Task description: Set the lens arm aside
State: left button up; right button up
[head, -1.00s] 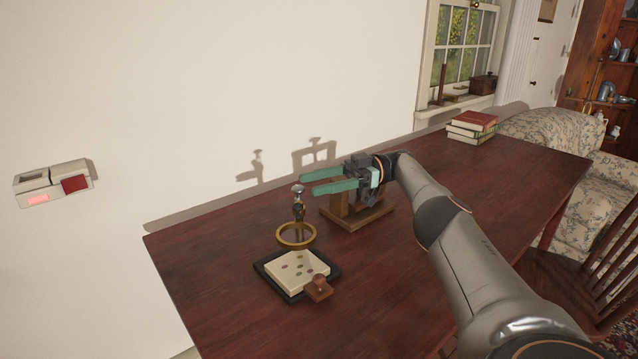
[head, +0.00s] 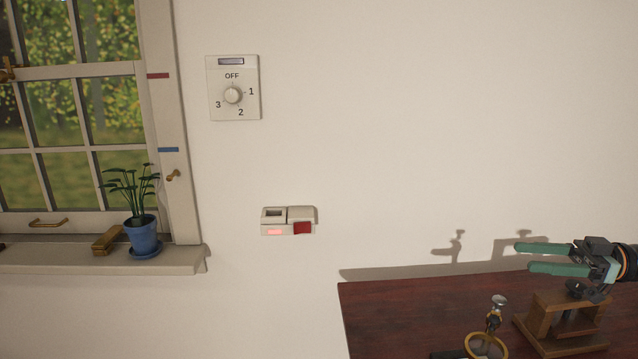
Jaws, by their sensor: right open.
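The lens arm shows in the lower right of the head view. It has a brass ring (head: 486,345) at its lower end and a silver knob (head: 498,301) at the top. The picture's bottom edge cuts off what lies below the ring. My right gripper (head: 527,257) is open and empty, its two green fingers pointing left. It is above and to the right of the silver knob, apart from it, and in front of or over a wooden stand (head: 570,320). My left gripper is not in the picture.
The dark red table (head: 400,310) has free room left of the lens arm. On the wall are a white box with a red button (head: 303,228) and a dial plate (head: 233,96). A blue plant pot (head: 143,236) stands on the windowsill at left.

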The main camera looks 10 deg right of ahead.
aim_at(489, 337)
jog(key=k, duration=1)
